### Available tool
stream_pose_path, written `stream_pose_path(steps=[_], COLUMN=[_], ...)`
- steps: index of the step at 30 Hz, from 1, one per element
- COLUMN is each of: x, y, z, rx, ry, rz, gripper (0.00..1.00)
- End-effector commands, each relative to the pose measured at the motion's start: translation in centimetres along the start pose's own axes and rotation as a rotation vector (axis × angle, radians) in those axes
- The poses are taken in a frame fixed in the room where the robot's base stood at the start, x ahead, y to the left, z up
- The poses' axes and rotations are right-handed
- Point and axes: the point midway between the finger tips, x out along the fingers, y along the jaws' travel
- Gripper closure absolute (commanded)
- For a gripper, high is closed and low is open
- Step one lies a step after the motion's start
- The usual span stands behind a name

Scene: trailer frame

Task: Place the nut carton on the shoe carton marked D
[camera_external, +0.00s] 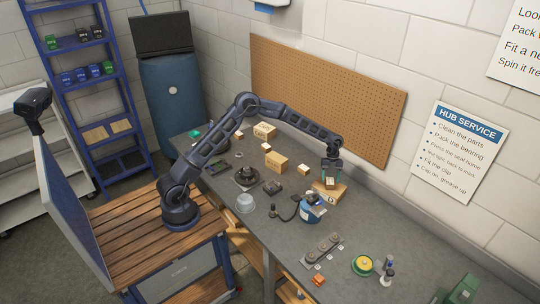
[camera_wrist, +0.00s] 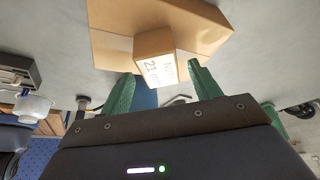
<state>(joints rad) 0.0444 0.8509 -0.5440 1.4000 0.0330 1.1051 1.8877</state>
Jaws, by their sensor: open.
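The nut carton (camera_wrist: 158,68) is a small brown box with a white label reading "Nuts 21" in the wrist view. It also shows below my gripper in the external view (camera_external: 330,183). It appears to rest on a larger brown carton (camera_wrist: 208,14), which also shows on the bench (camera_external: 338,195); no letter is readable on that carton. My gripper (camera_external: 331,176) is above the cartons, pointing down. In the wrist view its green fingers (camera_wrist: 160,84) are spread apart, with the nut carton just beyond and between the tips. Whether either finger touches it is unclear.
Other cartons stand along the back of the bench (camera_external: 265,131) (camera_external: 276,162), their marks too small to read. A small box (camera_external: 303,170) stands left of my gripper. A blue round part (camera_external: 312,212) is close in front. A pegboard (camera_external: 325,95) rises behind.

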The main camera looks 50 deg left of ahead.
Motion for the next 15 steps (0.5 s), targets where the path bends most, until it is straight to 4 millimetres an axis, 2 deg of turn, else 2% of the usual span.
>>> stream_pose_path(steps=[6, 15], x=[-4.5, -9.0], y=[0.0, -0.1], z=[0.0, 0.0], rx=[0.000, 0.000], ry=[-0.002, -0.001], rz=[-0.003, -0.002], gripper=[0.38, 0.38])
